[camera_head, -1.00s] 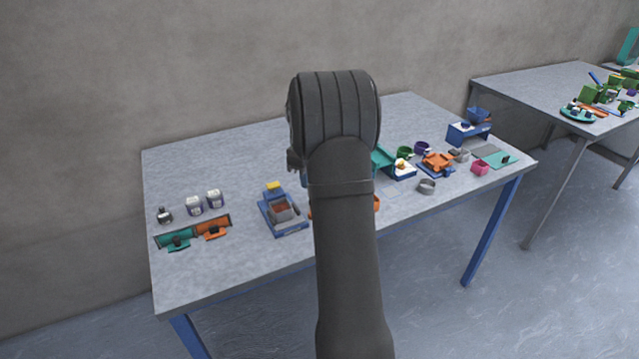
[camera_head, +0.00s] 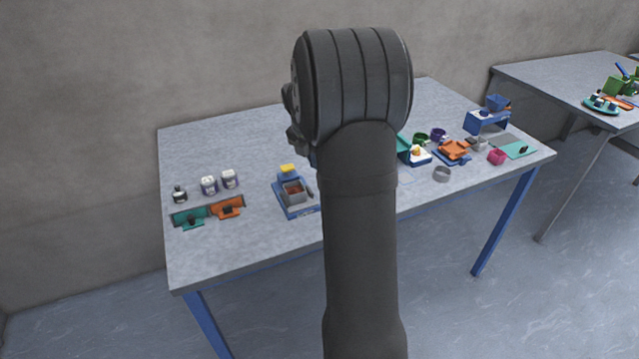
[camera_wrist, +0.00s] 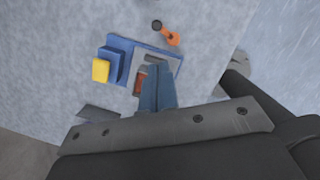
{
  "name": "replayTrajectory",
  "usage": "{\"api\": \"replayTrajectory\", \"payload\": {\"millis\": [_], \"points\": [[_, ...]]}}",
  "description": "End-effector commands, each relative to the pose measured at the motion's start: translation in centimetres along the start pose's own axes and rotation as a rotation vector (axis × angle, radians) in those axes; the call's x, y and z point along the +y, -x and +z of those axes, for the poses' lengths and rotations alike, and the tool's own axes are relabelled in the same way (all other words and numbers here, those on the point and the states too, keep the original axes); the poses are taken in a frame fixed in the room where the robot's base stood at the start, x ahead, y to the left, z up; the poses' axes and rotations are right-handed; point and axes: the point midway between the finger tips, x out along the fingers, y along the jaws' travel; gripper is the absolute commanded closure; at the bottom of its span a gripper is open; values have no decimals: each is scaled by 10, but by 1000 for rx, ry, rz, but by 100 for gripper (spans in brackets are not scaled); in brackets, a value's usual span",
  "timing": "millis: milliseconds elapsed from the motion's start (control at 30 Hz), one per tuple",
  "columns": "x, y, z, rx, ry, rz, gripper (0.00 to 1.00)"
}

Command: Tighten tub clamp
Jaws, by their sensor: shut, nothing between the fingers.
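A grey square tub (camera_head: 294,192) with reddish-brown contents sits on a blue base (camera_head: 297,212) left of my arm in the head view. A blue block with a yellow top (camera_head: 288,169) stands at the base's back edge; I take it to be the clamp. In the wrist view the base (camera_wrist: 172,66), the tub (camera_wrist: 139,68) and the yellow part (camera_wrist: 101,70) show again. My gripper (camera_wrist: 156,72) is shut and empty, its fingers over the tub, partly covering it. I cannot tell the height. The head view hides the gripper behind my arm.
An orange piece with a dark round end (camera_wrist: 168,35) lies beside the base. Teal and orange pieces in a tray (camera_head: 208,211) and small bottles (camera_head: 220,182) stand at the left. Several coloured parts, including an orange one (camera_head: 453,149), crowd the right. The table's back left is clear.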

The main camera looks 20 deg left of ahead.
Motion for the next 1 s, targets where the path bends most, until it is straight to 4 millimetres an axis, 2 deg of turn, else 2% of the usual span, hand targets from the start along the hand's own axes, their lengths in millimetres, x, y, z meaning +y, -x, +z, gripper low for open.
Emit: {"api": "replayTrajectory", "payload": {"millis": [333,467,567,833,1000], "points": [[0,0,0,-2,12,0,100],[0,-6,0,0,12,-2,100],[0,-19,-1,0,11,-2,100],[0,-69,-1,0,12,-3,100],[0,-91,0,0,11,-2,100]]}}
